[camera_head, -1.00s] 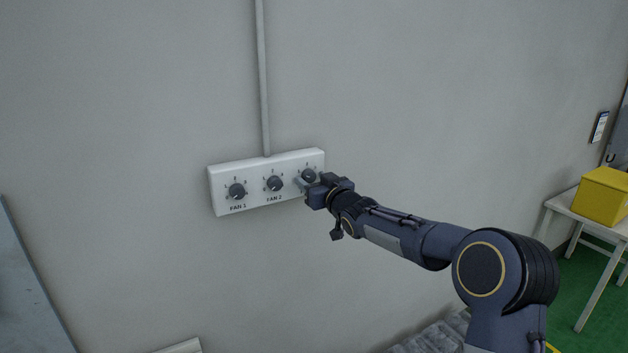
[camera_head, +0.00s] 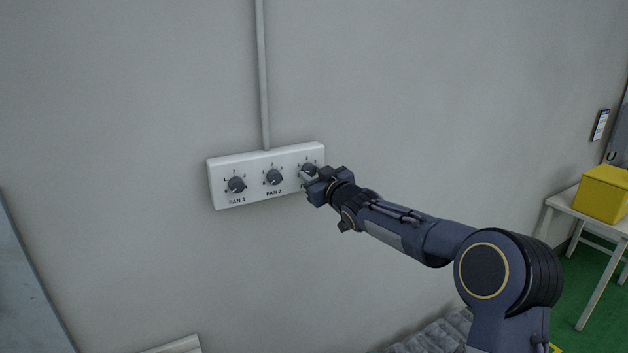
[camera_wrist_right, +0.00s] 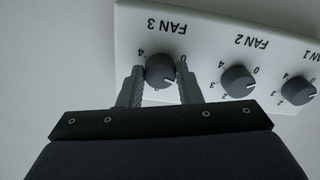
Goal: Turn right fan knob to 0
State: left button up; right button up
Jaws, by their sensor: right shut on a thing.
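A white control box (camera_head: 290,187) on the wall carries three dark round knobs in a row. The right fan knob (camera_head: 308,169) is partly behind my right gripper (camera_head: 308,177) in the head view. In the right wrist view, which is upside down, the right fan knob (camera_wrist_right: 159,71) sits under the label FAN 3. My right gripper (camera_wrist_right: 160,76) is shut on this knob, with one finger on each side. The knob's light pointer mark appears at its lower right, on the side toward FAN 2; the exact setting is hard to tell. My left gripper is not in view.
The FAN 2 knob (camera_head: 273,177) is close beside the gripper, and the FAN 1 knob (camera_head: 236,185) is further left. A conduit (camera_head: 263,80) rises from the box. A yellow box (camera_head: 602,194) stands on a table at the right. The wall around the box is bare.

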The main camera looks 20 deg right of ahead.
jog(key=n+b, duration=0.1)
jog(key=n, duration=0.3)
jog(key=shift+n+b, duration=0.3)
jog(key=shift+b, duration=0.05)
jog(key=shift+n+b, duration=0.55)
jog(key=shift+n, duration=1.75)
jog(key=o, duration=1)
jog(key=shift+c, duration=0.2)
jog(key=shift+d, duration=0.1)
